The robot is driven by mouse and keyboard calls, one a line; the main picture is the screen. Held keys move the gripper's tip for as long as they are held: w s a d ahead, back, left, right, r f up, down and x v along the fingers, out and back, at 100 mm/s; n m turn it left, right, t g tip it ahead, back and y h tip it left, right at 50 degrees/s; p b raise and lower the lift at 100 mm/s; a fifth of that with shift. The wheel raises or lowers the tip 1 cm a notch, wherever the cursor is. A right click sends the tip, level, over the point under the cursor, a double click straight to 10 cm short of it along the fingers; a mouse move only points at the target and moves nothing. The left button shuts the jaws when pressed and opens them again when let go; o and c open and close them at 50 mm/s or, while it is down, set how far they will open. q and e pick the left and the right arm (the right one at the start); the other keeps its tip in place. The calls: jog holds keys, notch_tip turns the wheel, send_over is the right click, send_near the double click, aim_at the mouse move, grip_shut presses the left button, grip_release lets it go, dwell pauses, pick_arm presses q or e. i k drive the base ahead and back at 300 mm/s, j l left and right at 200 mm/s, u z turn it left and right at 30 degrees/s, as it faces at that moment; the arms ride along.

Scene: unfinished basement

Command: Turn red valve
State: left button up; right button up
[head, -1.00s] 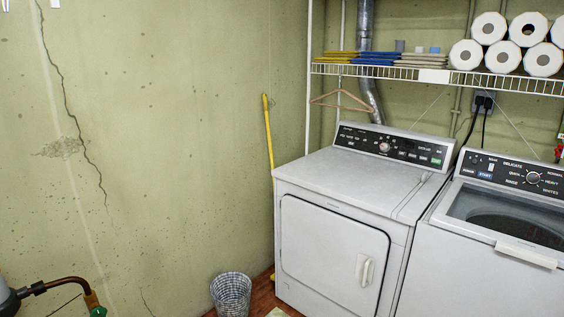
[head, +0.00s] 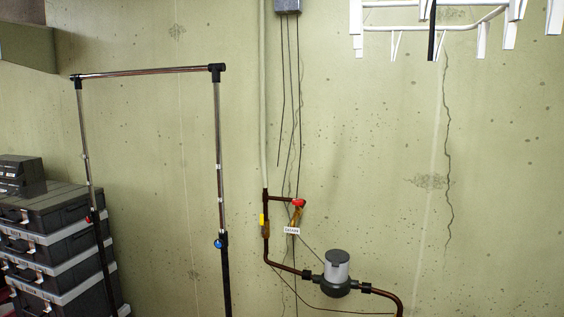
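A small red valve handle (head: 298,203) sits on the copper pipework on the wall, right of the picture's middle and below centre. It is at the end of a short side branch, with a brass body and a white label (head: 292,231) just below it. A yellow handle (head: 263,222) is on the vertical pipe (head: 265,203) to its left. Neither of my grippers shows in the head view, and the wall is some distance off.
A grey and black meter (head: 337,272) joins the lower pipe. A metal clothes rack (head: 219,150) stands left of the pipes, with stacked dark cases (head: 50,240) further left. A white hanging rack (head: 435,27) is at the upper right. The floor is out of view.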

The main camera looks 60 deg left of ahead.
aim_at(298, 202)
jog(key=u, duration=1.7)
